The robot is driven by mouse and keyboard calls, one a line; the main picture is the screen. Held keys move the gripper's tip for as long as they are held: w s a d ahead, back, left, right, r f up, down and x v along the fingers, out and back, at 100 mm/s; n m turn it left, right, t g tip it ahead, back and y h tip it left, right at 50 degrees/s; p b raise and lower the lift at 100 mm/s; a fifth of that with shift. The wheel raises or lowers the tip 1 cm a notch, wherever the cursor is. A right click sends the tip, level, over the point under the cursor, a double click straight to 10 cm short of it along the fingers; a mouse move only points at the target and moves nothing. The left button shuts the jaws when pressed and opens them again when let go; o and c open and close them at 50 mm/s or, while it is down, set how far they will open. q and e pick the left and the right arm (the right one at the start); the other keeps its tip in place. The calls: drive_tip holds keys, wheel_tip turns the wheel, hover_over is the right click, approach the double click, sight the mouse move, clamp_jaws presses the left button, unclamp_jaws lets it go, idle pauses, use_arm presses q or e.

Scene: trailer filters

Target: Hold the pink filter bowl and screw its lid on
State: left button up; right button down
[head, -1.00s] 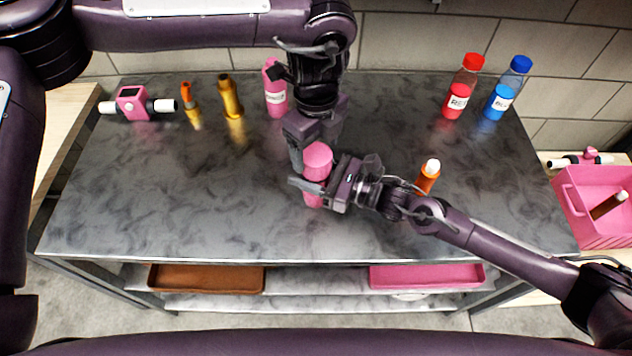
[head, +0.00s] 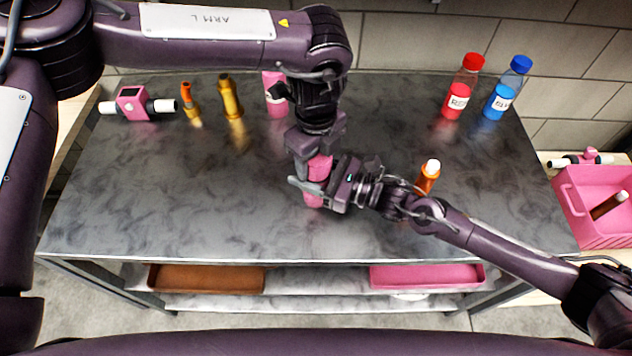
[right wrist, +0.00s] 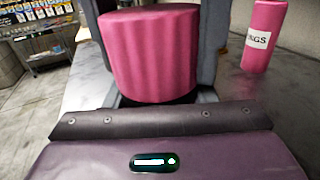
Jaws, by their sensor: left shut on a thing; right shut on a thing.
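The pink filter bowl (head: 313,200) stands upright near the middle of the bench, its lower part showing below my right gripper (head: 314,188). That gripper comes in from the right and is shut on the bowl. The ribbed pink lid (head: 320,167) sits on top of the bowl; whether any gap is left between them is hidden. My left gripper (head: 314,160) points down from above and is shut on the lid. In the right wrist view the lid (right wrist: 152,55) stands between the left gripper's dark fingers, and the bowl is hidden.
An orange bottle (head: 428,178) stands close by my right arm. Red (head: 458,95) and blue (head: 505,95) bottles, brass (head: 230,98) and orange (head: 189,103) fittings, and a pink housing (head: 132,104) line the back. The front left is clear.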

use_arm(q)
drive_tip(key=m, duration=0.3)
drive_tip(key=o, duration=1.1)
drive_tip(key=shift+r, duration=0.1)
drive_tip(key=shift+r, duration=2.2)
drive_tip(key=shift+c, duration=0.5)
